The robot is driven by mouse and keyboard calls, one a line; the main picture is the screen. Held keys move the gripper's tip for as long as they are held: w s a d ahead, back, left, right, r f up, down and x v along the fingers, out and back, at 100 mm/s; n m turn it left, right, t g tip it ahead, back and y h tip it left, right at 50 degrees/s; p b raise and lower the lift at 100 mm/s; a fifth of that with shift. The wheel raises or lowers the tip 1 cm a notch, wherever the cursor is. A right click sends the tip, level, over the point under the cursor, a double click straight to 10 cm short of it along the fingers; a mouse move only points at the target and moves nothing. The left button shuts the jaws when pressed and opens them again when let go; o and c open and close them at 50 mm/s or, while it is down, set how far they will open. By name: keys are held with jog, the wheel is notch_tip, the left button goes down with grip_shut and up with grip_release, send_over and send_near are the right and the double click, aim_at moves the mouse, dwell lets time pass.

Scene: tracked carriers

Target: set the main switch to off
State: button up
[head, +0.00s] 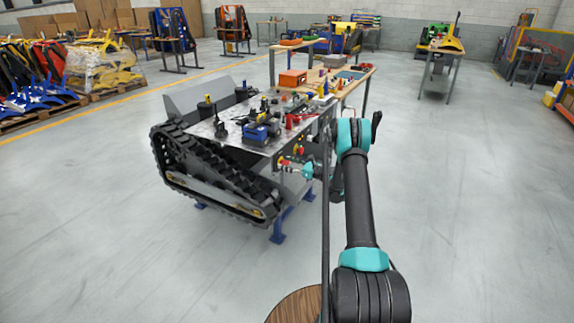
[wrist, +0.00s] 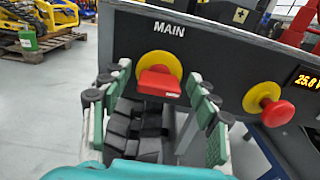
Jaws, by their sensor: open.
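The main switch (wrist: 159,82) is a red handle on a yellow disc, under the white word MAIN on a dark panel (wrist: 215,50). Its blocky handle looks roughly level across the disc's lower part; I cannot tell which setting it marks. My gripper (wrist: 158,77) is open, one finger to the left of the handle and one to the right, with visible gaps beside it. I cannot tell how deep the fingertips reach. In the head view, my gripper (head: 302,168) is at the panel on the near side of the tracked carrier (head: 203,133), where the switch is hard to make out.
A red mushroom button (wrist: 277,112) on a yellow disc sits right of the switch, near a lit display (wrist: 306,81). A workbench (head: 345,79) with parts stands behind the carrier. The floor (head: 470,210) to the right is clear.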

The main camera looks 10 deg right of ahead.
jog(key=shift+c, duration=0.4)
jog(key=c, duration=1.1)
